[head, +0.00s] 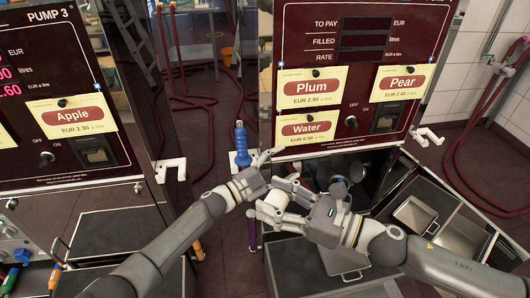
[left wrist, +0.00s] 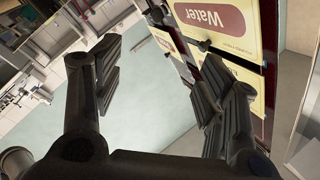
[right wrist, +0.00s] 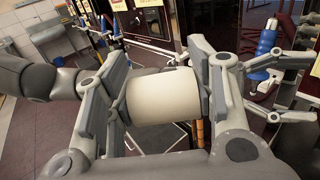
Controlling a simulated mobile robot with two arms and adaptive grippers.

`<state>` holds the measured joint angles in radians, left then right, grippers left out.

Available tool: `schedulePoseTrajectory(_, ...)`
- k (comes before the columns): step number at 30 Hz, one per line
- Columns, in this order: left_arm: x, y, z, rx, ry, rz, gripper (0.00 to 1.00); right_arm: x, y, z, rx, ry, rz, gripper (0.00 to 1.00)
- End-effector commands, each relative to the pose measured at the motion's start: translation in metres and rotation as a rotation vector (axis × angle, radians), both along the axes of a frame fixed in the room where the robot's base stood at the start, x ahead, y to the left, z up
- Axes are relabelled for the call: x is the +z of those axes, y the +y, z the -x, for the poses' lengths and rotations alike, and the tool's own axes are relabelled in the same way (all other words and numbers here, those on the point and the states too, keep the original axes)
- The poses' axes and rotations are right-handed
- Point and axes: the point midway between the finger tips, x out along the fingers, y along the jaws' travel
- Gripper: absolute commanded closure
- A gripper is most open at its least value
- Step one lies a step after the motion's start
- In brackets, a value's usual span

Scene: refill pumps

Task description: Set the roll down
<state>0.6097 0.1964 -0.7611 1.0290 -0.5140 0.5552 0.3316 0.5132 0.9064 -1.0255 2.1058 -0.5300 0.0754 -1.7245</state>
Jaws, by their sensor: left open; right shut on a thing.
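The roll (head: 268,211) is a short whitish cylinder. My right gripper (head: 277,208) is shut on it and holds it in the air in front of the pump with the Plum, Pear and Water labels. In the right wrist view the roll (right wrist: 164,96) lies crosswise between the two finger pads. My left gripper (head: 272,170) is just above and behind it, close to my right gripper. In the left wrist view its fingers (left wrist: 165,90) are apart with nothing between them.
The Water label (head: 307,128) on the pump front is close to my left gripper. A dark bench top (head: 293,262) lies below the roll, with metal trays (head: 415,214) to the right. A blue-handled nozzle (head: 241,140) stands between the pumps. Red hoses (head: 212,100) lie on the floor behind.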

Motion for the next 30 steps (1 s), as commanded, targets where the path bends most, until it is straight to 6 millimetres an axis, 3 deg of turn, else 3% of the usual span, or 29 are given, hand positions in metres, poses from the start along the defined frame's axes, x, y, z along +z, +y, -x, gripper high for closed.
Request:
schedulePoseTrajectory(1, 0.032, -0.014, 0.003, -0.068, -0.074, -0.012, 0.34, 0.0, 0.0, 0.0, 0.0, 0.0, 0.0, 0.74)
schedulePoseTrajectory(6, 0.11, -0.055, 0.035, -0.308, -0.285, -0.083, 0.34, 0.0, 0.0, 0.0, 0.0, 0.0, 0.0, 0.74)
schedulePoseTrajectory(12, 0.168, -0.085, 0.088, -0.585, -0.494, -0.227, 0.34, 0.0, 0.0, 0.0, 0.0, 0.0, 0.0, 0.74)
schedulePoseTrajectory(20, 0.196, -0.089, 0.151, -0.912, -0.693, -0.509, 0.34, 0.0, 0.0, 0.0, 0.0, 0.0, 0.0, 0.74)
schedulePoseTrajectory(26, 0.197, -0.066, 0.182, -1.12, -0.783, -0.797, 0.34, 0.0, 0.0, 0.0, 0.0, 0.0, 0.0, 0.74)
schedulePoseTrajectory(30, 0.196, -0.038, 0.192, -1.233, -0.808, -1.031, 0.34, 0.0, 0.0, 0.0, 0.0, 0.0, 0.0, 0.74)
